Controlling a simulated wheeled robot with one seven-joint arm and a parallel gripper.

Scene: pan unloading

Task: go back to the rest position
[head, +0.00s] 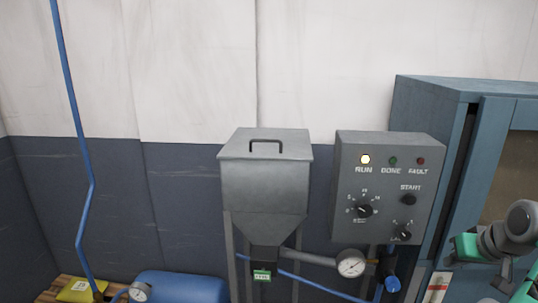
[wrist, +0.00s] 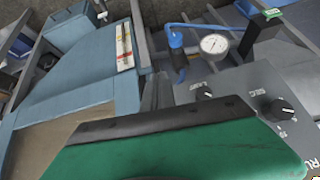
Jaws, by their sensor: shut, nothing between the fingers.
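My gripper (wrist: 180,140) fills the lower part of the wrist view as a large green piece with a dark edge. It is shut and holds nothing. It is in front of the blue cabinet and the control box, and touches neither as far as I can see. In the head view, grey and green parts of my arm show at the right edge, in front of the cabinet. No separate task object is named or held.
A grey hopper (head: 265,185) with a handled lid stands beside the control box (head: 385,220), whose RUN lamp (head: 365,159) is lit. A gauge (head: 351,264) and blue valve (head: 392,284) sit below. The blue cabinet (head: 440,88) is at right, a blue tank (head: 185,286) lower left.

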